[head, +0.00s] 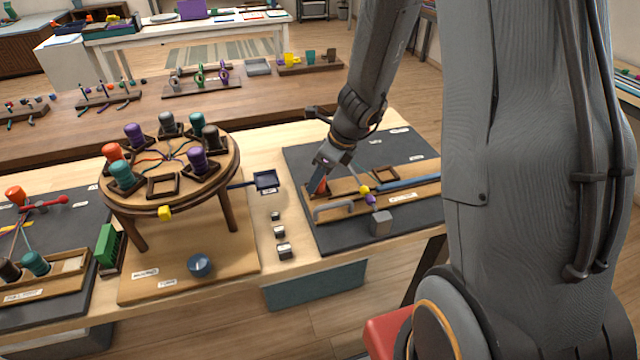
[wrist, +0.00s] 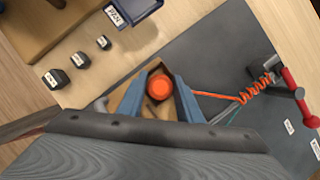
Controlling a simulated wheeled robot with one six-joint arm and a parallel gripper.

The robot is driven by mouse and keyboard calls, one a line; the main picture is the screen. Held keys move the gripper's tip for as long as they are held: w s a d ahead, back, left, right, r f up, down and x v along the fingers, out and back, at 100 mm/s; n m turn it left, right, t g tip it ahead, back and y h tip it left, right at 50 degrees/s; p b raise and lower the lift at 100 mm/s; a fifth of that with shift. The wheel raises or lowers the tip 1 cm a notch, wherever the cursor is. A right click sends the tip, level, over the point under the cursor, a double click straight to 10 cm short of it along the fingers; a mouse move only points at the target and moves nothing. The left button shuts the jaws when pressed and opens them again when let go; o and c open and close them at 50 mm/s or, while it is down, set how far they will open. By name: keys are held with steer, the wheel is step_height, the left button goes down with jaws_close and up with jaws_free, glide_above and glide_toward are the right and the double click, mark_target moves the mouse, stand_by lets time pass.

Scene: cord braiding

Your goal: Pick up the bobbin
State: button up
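The orange bobbin (wrist: 159,87) stands upright between my two fingers in the wrist view, with an orange cord running right from it. In the head view only a small orange part (head: 321,186) shows, at the left end of the wooden board on the right-hand dark mat. My gripper (wrist: 160,78) reaches down around the bobbin, one blue-grey finger on each side. It looks open, with narrow gaps beside the bobbin; contact is hard to make out. In the head view my gripper (head: 320,182) is low over the board, mostly hidden by my wrist.
A round braiding stand (head: 169,172) with several coloured bobbins stands to the left. A small dark tray (head: 266,180) and several small weights (head: 281,233) lie between. In the wrist view a coiled orange cord (wrist: 257,92) and a red-handled part (wrist: 290,87) are at right.

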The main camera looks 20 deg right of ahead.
steer(key=c, duration=0.8)
steer(key=shift+r, duration=0.1)
jaws_close()
